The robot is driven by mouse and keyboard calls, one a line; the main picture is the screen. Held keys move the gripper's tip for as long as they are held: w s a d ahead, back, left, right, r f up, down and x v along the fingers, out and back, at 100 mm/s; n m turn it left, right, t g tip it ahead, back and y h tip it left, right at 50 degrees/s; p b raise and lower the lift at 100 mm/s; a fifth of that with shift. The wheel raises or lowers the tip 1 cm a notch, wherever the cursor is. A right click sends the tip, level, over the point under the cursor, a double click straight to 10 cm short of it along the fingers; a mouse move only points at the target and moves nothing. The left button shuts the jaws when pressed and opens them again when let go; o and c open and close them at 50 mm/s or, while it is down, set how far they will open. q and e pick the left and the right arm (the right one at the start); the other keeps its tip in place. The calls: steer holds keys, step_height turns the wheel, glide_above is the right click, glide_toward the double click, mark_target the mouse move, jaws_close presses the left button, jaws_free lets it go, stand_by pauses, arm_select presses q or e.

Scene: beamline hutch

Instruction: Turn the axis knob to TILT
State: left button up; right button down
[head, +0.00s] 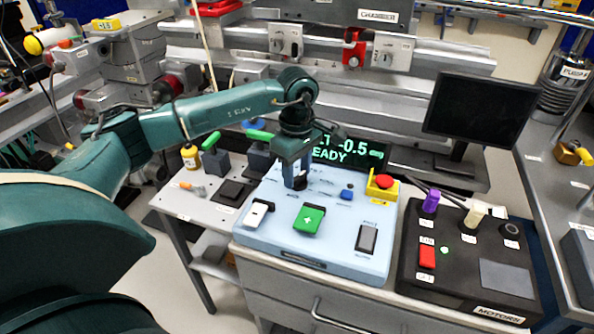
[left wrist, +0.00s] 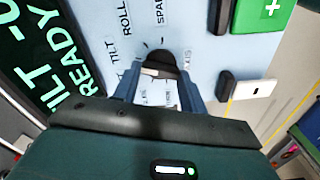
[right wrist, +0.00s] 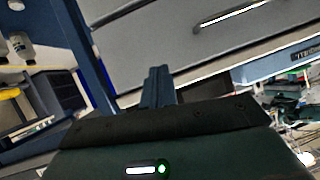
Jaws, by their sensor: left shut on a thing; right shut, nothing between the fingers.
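The black axis knob (left wrist: 160,62) stands on the pale blue panel (head: 262,228). The printed labels TILT, ROLL and SPARE lie around it in the left wrist view. My left gripper (head: 296,184) is shut on the knob, with a finger on each side of it. In the head view the gripper hides most of the knob, and I cannot tell exactly where its pointer aims. The display (head: 350,150) behind shows green text, partly hidden, reading "LT -0.5" and "READY". My right gripper (right wrist: 158,88) is shut and empty, in front of grey drawer fronts.
A black MOTORS box (head: 455,285) stands to the right, and a monitor (head: 478,108) behind.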

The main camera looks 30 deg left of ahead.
mark_target(297, 176)
stand_by(0.3)
arm_select(q)
steer(key=o, duration=1)
step_height(297, 176, up, 13)
steer(key=shift+r, duration=0.15)
stand_by(0.4)
